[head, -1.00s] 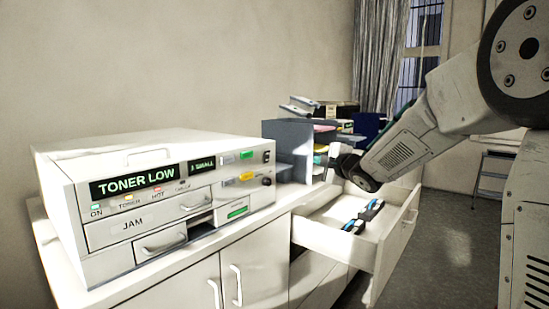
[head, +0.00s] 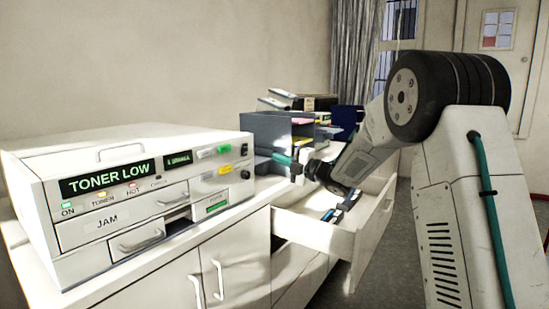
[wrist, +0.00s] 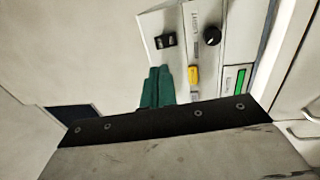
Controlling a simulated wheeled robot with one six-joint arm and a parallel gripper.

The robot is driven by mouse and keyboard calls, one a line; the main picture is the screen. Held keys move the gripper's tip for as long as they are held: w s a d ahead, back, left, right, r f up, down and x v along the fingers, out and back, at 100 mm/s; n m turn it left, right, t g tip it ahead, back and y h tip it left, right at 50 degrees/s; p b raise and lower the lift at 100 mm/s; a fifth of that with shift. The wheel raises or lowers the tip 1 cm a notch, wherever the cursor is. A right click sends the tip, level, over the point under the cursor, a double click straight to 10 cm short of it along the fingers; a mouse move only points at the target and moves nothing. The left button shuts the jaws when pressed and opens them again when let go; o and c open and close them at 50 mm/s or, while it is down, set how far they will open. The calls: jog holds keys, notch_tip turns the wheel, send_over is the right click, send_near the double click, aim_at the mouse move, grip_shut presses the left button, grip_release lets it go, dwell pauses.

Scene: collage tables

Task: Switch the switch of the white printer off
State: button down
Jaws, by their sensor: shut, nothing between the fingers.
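The white printer (head: 120,220) stands at the left of the head view, its display reading TONER LOW and its ON light lit green. Its black rocker switch (head: 245,149) is small at the right end of the front panel. The switch shows larger in the wrist view (wrist: 165,41), beside a round black knob (wrist: 212,35); which side is pressed is unclear. My gripper (head: 284,160) is right of the printer, apart from it, with shut, empty teal fingers. In the wrist view the fingertips (wrist: 157,76) appear just below the switch; the depth gap cannot be told.
A yellow button (wrist: 193,76) and a green-lit panel (wrist: 236,78) sit near the switch. A grey organizer (head: 268,130) stands behind my gripper. An open drawer (head: 318,233) holding dark and blue items juts out below my arm.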

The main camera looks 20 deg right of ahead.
aim_at(246, 147)
jog(key=x, duration=1.2)
